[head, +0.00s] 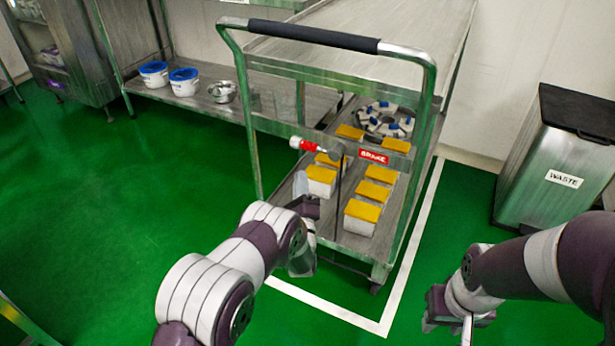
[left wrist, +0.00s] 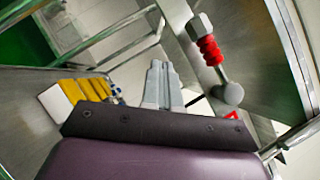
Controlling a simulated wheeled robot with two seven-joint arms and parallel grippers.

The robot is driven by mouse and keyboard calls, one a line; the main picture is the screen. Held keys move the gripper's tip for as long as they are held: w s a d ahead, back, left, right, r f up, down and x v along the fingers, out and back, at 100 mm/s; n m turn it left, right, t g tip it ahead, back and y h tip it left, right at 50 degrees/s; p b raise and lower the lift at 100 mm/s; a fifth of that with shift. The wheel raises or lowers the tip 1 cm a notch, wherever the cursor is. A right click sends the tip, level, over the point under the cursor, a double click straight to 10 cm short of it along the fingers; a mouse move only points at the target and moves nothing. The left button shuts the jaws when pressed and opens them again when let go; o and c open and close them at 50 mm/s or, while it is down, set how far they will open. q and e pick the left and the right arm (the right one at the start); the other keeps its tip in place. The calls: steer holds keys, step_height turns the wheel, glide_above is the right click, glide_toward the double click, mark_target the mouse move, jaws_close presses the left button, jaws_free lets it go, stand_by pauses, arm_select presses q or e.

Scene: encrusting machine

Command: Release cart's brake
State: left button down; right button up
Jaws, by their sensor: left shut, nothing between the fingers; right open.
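The cart (head: 327,37) stands with its dark-gripped handle facing me. Its brake lever (head: 307,145) has a red grip with a pale end and points left from a grey round pivot. A red BRAKE label (head: 373,156) is right of the pivot. The lever also shows in the left wrist view (left wrist: 210,50), right of my fingertips. My left gripper (head: 300,180) is shut and empty, just below the lever in the head view and apart from it. Its closed fingers show in the left wrist view (left wrist: 157,66). My right gripper (head: 447,326) is open and empty, low at the right.
White tubs with yellow lids (head: 361,212) stand on the cart's lower shelf, with a round tray of blue-and-white items (head: 384,120) behind. A waste bin (head: 557,150) stands right. A steel bench (head: 285,98) is behind left. Green floor (head: 110,210) is clear at left.

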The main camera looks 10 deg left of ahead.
arm_select(q)
steer(key=s+a+f+p, duration=0.1)
steer(key=s+a+f, duration=0.1)
steer(key=s+f, duration=0.2)
steer(key=s, duration=0.2)
steer(key=shift+s+a+f, duration=0.15)
steer(key=shift+s+a, duration=0.1)
steer(key=shift+s, duration=0.15)
arm_select(e)
steer(key=r, duration=0.2)
steer(key=shift+w+a+r, duration=0.2)
steer(key=shift+r, duration=0.15)
